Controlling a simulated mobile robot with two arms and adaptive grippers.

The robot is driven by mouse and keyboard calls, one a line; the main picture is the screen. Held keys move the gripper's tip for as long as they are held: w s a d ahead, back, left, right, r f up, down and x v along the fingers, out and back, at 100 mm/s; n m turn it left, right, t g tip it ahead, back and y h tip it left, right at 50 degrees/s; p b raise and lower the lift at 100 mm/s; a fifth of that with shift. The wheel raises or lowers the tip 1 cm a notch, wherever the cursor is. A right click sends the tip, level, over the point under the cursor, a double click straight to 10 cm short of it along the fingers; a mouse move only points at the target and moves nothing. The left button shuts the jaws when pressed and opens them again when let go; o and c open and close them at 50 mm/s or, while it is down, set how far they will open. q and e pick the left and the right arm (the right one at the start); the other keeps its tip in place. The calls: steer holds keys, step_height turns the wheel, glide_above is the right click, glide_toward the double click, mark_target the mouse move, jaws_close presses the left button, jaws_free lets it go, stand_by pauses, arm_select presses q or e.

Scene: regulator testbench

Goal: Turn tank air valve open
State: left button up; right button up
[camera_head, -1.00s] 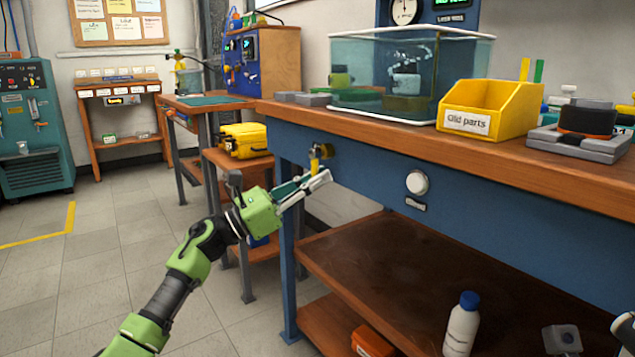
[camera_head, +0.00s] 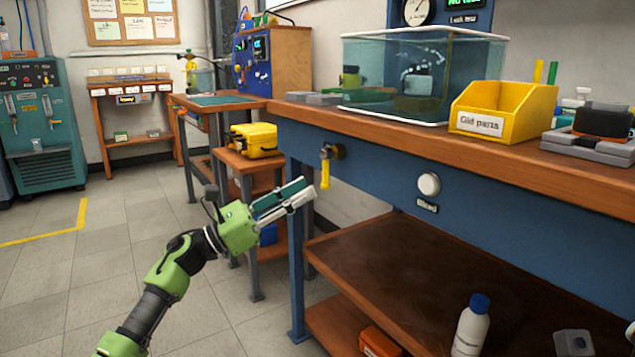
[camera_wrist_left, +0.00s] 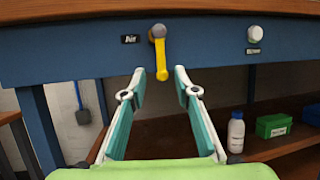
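The tank air valve is on the blue front panel of the bench, near its left end. In the left wrist view the lever (camera_wrist_left: 161,62) also points down, beside a dark label (camera_wrist_left: 130,39). My left gripper (camera_head: 303,190) is just left of and below the lever, apart from it. In the left wrist view its two fingers (camera_wrist_left: 160,78) are spread with nothing between them, and the lever's lower end shows just beyond the gap. My right gripper does not show clearly.
A white round knob (camera_head: 429,184) is on the panel right of the valve. The bench top (camera_head: 400,128) overhangs above, with a water tank (camera_head: 385,75) and a yellow bin (camera_head: 500,110). A lower shelf (camera_head: 400,270) holds a white bottle (camera_head: 470,328). Open floor lies left.

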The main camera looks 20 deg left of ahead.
arm_select(q)
steer(key=v, duration=0.5)
steer(key=shift+s+a+f, duration=0.1)
steer(key=shift+s+a, duration=0.1)
steer(key=shift+a, duration=0.05)
